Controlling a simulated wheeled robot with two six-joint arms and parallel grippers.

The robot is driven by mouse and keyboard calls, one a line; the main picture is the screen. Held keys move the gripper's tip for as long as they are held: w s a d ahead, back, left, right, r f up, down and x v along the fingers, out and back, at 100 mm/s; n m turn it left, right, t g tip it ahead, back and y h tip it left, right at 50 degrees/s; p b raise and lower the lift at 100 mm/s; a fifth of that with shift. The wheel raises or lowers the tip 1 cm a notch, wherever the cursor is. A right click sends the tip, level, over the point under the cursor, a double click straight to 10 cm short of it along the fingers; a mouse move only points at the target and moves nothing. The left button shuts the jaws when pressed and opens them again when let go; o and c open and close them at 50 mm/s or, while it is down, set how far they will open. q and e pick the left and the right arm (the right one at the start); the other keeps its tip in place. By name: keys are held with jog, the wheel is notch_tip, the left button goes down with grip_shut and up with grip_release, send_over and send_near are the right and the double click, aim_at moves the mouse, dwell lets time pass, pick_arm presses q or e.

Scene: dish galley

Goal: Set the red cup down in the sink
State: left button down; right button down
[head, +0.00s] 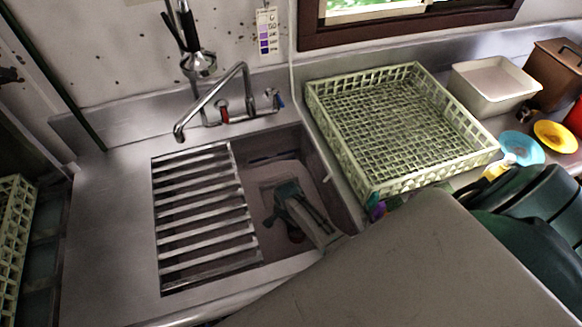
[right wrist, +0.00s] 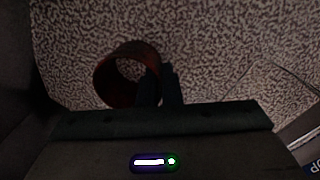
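The red cup (right wrist: 128,75) shows in the right wrist view as a dark reddish ring, seen into its open mouth. The fingers of my right gripper (right wrist: 160,86) are close together at the right side of its rim, one inside and one outside, pinching the wall. In the head view my right gripper (head: 297,222) reaches down into the open right part of the sink (head: 262,172). Whether the cup touches the sink floor I cannot tell. My left gripper is not in view.
A slatted rack (head: 203,222) covers the sink's left part. A faucet (head: 212,98) stands behind it. A pale green dish crate (head: 400,178) is to the right, with a cream tub (head: 492,82), a blue dish (head: 524,148) and a yellow dish (head: 556,136) beyond.

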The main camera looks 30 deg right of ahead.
aim_at(291, 234)
jog(key=shift+f, duration=2)
jog(key=shift+s+f, duration=0.1)
jog(key=c, duration=1.6)
grip_release()
jog(key=r, duration=0.8)
jog(key=w+r, duration=0.1)
jog(key=r, duration=0.3)
jog(key=shift+a+r+b, duration=0.1)
jog(key=shift+r+b, duration=0.05)
jog(key=shift+b, duration=0.25)
